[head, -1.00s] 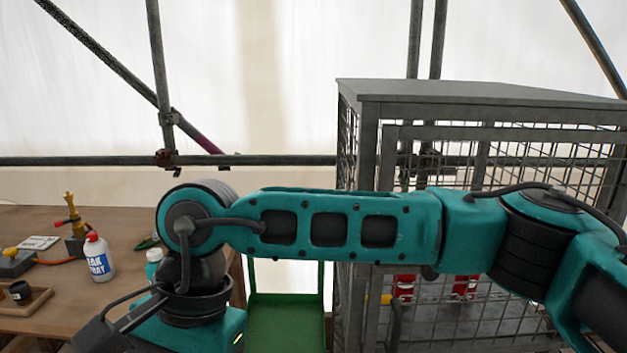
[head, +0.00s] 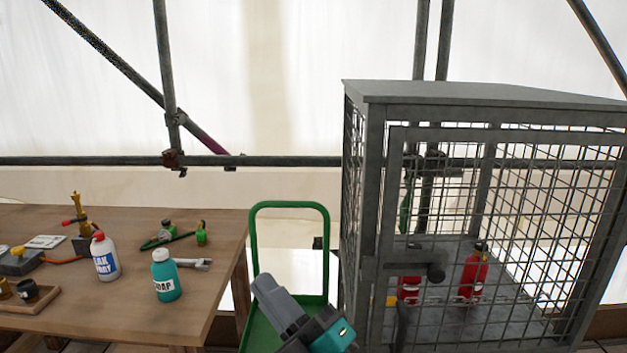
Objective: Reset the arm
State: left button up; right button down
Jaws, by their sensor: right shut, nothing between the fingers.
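My right gripper (head: 268,287) shows at the bottom middle of the head view, a grey and teal shape pointing up and to the left. Its fingers are shut with nothing held. It appears in front of the green trolley (head: 290,206) and left of the mesh cage, apart from the bench items. The rest of the right arm is below the picture edge. My left gripper is out of view.
A grey mesh cage (head: 480,95) with red cylinders (head: 473,275) stands at the right. Scaffold poles (head: 100,161) cross behind.

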jog(key=w+d+f+m+t+h, duration=0.1)
jog(key=d+f+m+t+h, duration=0.1)
jog(key=d+f+m+h, duration=0.75)
jog(key=s+d+f+m+g+h, duration=0.3)
jog(key=s+d+f+m, duration=0.2)
jog(key=f, duration=0.7)
jog(key=s+d+f+m+g+h, duration=0.3)
jog(key=s+d+f+m, duration=0.3)
jog(key=f, duration=0.5)
jog(key=s+d+h, duration=0.1)
jog(key=s+d, duration=0.1)
jog(key=d, duration=0.1)
jog(key=shift+s+d+f+g, duration=0.2)
jog(key=shift+s+f+g, duration=0.2)
